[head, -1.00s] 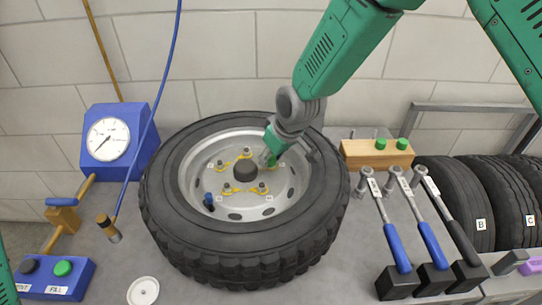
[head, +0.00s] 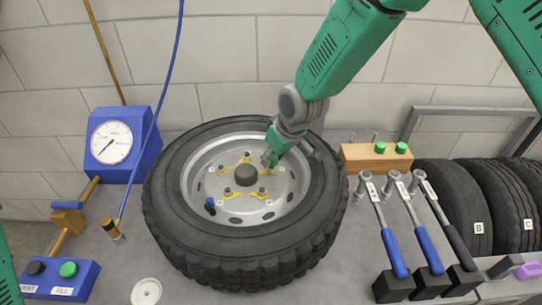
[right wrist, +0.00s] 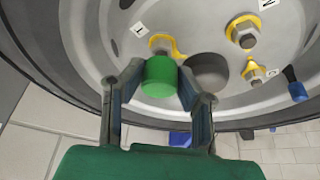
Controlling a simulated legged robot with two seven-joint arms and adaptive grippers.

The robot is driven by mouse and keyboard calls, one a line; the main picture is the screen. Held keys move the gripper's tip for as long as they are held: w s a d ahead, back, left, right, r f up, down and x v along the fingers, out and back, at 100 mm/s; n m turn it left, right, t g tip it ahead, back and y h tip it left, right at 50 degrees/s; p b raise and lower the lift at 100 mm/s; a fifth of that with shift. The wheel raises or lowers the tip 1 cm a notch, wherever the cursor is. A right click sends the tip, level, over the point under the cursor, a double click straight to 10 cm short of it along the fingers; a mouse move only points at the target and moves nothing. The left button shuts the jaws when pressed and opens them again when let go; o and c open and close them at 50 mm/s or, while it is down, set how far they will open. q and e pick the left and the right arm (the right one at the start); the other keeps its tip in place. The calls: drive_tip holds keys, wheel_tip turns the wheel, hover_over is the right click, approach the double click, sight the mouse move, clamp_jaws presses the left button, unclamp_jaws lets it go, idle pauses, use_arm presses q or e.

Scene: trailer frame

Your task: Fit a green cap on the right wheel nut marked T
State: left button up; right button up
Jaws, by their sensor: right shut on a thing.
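My right gripper (head: 269,158) reaches into the wheel (head: 317,232) from the upper right. In the right wrist view, it (right wrist: 152,88) is shut on a green cap (right wrist: 160,78). The cap is in front of a wheel nut (right wrist: 161,46) with a yellow pointer, beside a label (right wrist: 138,29) that seems to read T. The cap hides the nut's lower part; I cannot tell whether it touches the nut or sits on it. The dark hub (right wrist: 208,73) is just right of the cap. My left gripper is out of view.
A wooden block (head: 358,158) with two green caps stands behind the wheel's right side. Several wrenches (head: 388,239) lie right of the wheel, with spare tyres (head: 455,200) beyond. A blue gauge box (head: 143,165) stands left. A blue valve (head: 210,206) sits on the rim.

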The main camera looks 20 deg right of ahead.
drive_tip(key=shift+d, duration=0.25)
drive_tip(key=shift+a+f, duration=0.25)
drive_tip(key=shift+f, duration=0.2)
drive_tip(key=shift+d+f+b, duration=0.1)
drive_tip(key=shift+f+b, duration=0.6)
drive_tip(key=shift+f, duration=0.3)
drive_tip(key=o, duration=1.3)
drive_tip(key=shift+o, duration=0.2)
drive_tip(key=shift+w+d, duration=0.1)
drive_tip(key=shift+r, duration=0.15)
